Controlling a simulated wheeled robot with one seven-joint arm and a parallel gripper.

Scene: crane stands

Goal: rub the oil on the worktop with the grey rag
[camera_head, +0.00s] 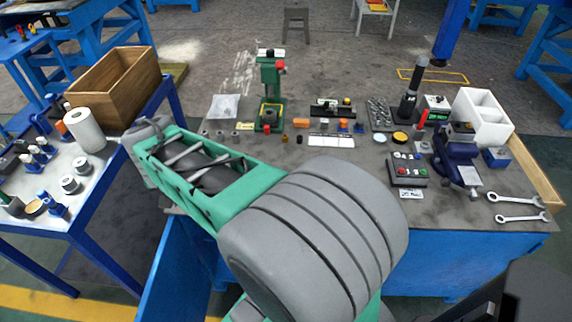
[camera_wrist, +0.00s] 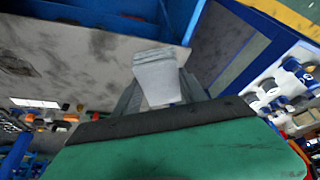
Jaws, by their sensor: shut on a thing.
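The grey rag (camera_wrist: 157,78) is pale and folded, and it sits between the fingers of my gripper (camera_wrist: 158,90) in the wrist view. My gripper is shut on it, near the edge of the worktop (camera_wrist: 85,55). In the head view the worktop (camera_head: 455,213) is a grey, stained surface. My green and grey arm covers its front left part, and I cannot make out the gripper or rag there. Dark smudges show on the worktop in the wrist view, but I cannot tell which of them is oil.
A green press (camera_head: 271,90), a control box (camera_head: 407,170), a blue vise (camera_head: 455,165), a white bin (camera_head: 483,117) and two wrenches (camera_head: 517,207) stand or lie on the worktop. A side table (camera_head: 95,195) at left holds a paper roll (camera_head: 84,130) and a wooden box (camera_head: 113,85).

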